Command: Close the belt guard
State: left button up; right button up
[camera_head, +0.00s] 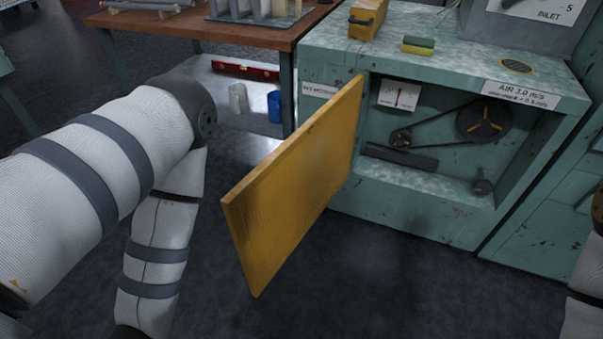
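The belt guard (292,190) is a flat yellow door panel. It stands swung wide open, hinged at the left side of the opening in a worn green machine cabinet (400,213). Inside the opening, a black belt (443,120) runs over a large pulley (483,119) and a smaller pulley (400,138). My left arm reaches in from the left and bends downward, left of the guard and apart from it in the picture. Its gripper is out of frame or hidden. Only a bit of my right arm shows at the right edge; its gripper is not seen.
A wooden bench (215,30) stands at the back left, with a red level (245,70), a white cup (238,98) and a blue cup (275,106) on its lower shelf. A yellow block (367,18) sits on the cabinet top. The floor before the cabinet is clear.

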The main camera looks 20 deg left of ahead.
aim_at(277, 161)
jog(key=j+z, duration=0.3)
jog(key=j, duration=0.4)
jog(key=k+j+z, duration=0.1)
jog(key=j+z, duration=0.15)
jog(key=j, duration=0.45)
jog(key=i+j+z, duration=0.2)
jog(key=j, duration=0.2)
jog(key=i+j+z, duration=0.2)
jog(key=j, duration=0.25)
jog(key=j+z, duration=0.2)
jog(key=j, duration=0.2)
